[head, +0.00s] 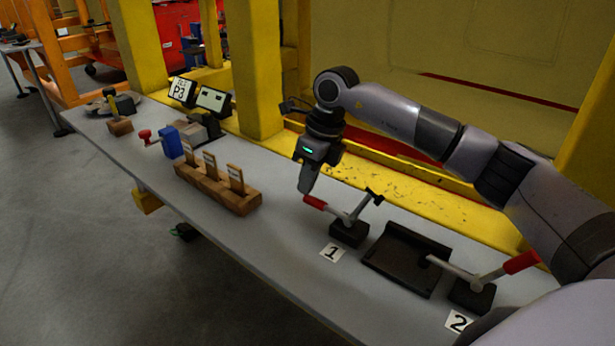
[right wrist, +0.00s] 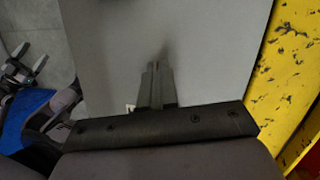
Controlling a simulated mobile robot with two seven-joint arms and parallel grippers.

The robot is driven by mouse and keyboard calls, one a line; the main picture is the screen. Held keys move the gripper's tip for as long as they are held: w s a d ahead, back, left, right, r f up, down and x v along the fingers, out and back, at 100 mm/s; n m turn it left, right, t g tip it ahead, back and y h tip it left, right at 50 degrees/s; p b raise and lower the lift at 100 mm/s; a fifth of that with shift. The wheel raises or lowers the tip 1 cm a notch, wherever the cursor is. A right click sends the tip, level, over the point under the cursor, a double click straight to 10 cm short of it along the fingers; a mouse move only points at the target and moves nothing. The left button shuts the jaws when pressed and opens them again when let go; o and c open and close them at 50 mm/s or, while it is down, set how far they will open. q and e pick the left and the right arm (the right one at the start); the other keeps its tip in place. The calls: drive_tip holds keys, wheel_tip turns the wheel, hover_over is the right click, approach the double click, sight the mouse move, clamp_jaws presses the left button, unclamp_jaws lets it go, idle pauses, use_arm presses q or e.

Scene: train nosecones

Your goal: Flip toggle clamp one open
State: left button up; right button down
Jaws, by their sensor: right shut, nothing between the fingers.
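Toggle clamp one (head: 349,233) stands on the grey bench beside the label "1" (head: 333,253). Its red handle (head: 315,202) points left and its metal arm, with a black tip (head: 374,196), points up to the right, away from the black plate. My right gripper (head: 306,188) points down just above and left of the red handle; whether they touch I cannot tell. Its fingers (right wrist: 154,82) are together and empty over the bench in the right wrist view, where the clamp does not show clearly.
A black tray-like plate (head: 408,260) lies right of clamp one. Toggle clamp two (head: 472,293) has its arm over the plate. A wooden block with upright tags (head: 217,188) stands to the left. A yellow post (head: 253,70) and rail are behind the bench.

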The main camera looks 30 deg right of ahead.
drive_tip(key=shift+s, duration=0.1)
drive_tip(key=w+r+p, duration=0.1)
drive_tip(key=w+r, duration=0.1)
drive_tip(key=r, duration=0.4)
drive_tip(key=w+r+p, duration=0.1)
drive_tip(key=w+r, duration=0.1)
drive_tip(key=r, duration=0.5)
drive_tip(key=shift+w+d, duration=0.25)
drive_tip(key=shift+w, duration=0.1)
drive_tip(key=shift+s, duration=0.1)
